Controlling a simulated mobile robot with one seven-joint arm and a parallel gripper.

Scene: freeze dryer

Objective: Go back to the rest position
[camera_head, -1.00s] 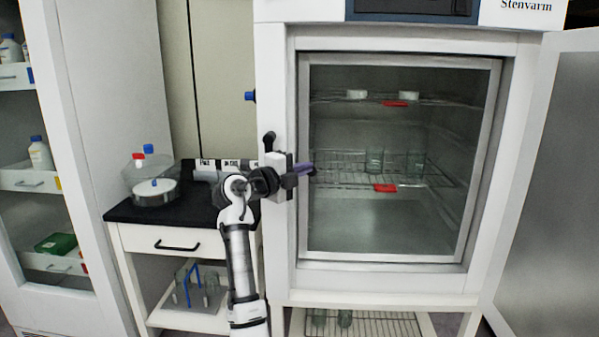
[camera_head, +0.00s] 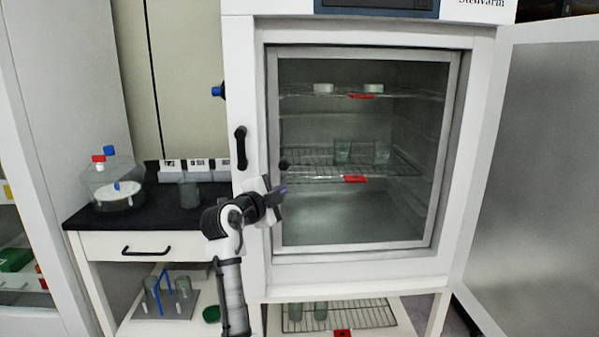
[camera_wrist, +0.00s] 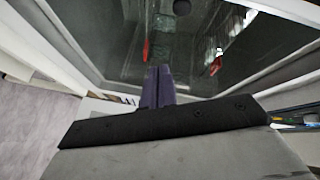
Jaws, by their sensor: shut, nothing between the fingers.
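My gripper (camera_head: 284,189) is in front of the glass inner door (camera_head: 350,215) of the white freeze dryer (camera_head: 245,95), near its lower left part. The fingers are shut and hold nothing. In the wrist view the shut purple fingers (camera_wrist: 158,88) point toward the glass; I cannot tell whether they touch it. My arm comes up from the bottom of the head view, left of the dryer.
The outer door (camera_head: 550,180) stands wide open at the right. Shelves inside hold glass beakers (camera_head: 343,151) and white dishes (camera_head: 323,88). At the left, a black-topped cabinet (camera_head: 160,221) carries a clear container (camera_head: 120,190) and a beaker (camera_head: 189,195). A wire rack (camera_head: 365,313) sits below.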

